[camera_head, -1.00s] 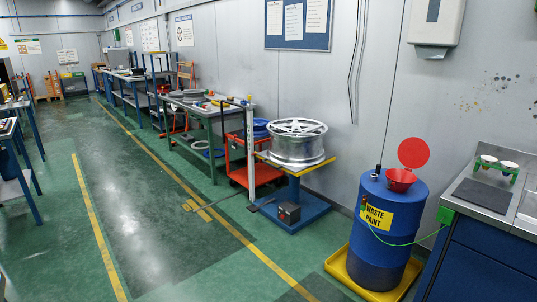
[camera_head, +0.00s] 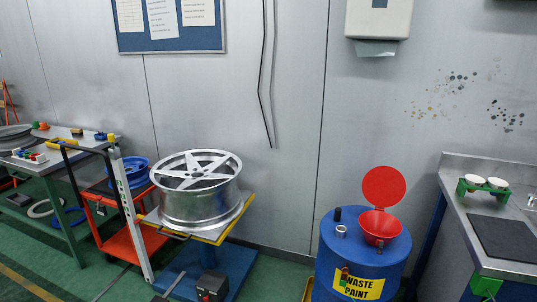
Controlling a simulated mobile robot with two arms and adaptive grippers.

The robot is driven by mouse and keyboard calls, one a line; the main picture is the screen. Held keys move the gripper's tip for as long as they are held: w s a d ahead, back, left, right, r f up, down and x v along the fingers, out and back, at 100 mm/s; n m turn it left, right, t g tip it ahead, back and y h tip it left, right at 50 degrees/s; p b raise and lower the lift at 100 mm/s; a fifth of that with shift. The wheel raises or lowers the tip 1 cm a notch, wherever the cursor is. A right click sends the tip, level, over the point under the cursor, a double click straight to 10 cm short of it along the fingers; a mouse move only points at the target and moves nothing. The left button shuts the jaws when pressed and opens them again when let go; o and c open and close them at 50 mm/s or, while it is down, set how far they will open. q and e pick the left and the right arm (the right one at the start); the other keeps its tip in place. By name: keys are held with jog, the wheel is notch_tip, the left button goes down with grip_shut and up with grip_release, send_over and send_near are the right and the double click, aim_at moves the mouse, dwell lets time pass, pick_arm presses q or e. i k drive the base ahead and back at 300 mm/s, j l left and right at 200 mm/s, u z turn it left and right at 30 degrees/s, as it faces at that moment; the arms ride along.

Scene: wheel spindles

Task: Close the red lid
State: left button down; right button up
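The red lid (camera_head: 384,187) is a round disc standing open and upright at the back of a red funnel (camera_head: 379,228). The funnel sits on top of the blue waste paint drum (camera_head: 345,262), which has a yellow label (camera_head: 358,284). The lid and funnel lie right of the middle in the head view. Neither of my grippers is in view.
A metal wheel (camera_head: 198,200) rests on a yellow-edged lift stand left of the drum. A metal counter (camera_head: 464,172) with a green cup holder (camera_head: 483,189) is on the right. Some green floor (camera_head: 268,278) shows between stand and drum.

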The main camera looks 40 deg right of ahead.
aim_at(381, 186)
jog(key=i, duration=0.8)
jog(key=i+z, duration=0.1)
jog(key=i, duration=0.7)
jog(key=i+j, duration=0.15)
jog(key=i, duration=0.65)
jog(key=z, duration=0.45)
jog(key=i+z, duration=0.1)
jog(key=z, duration=0.75)
jog(key=j+z, duration=0.1)
jog(key=z, duration=0.35)
jog(key=i+j+z, duration=0.1)
jog(key=z, duration=0.35)
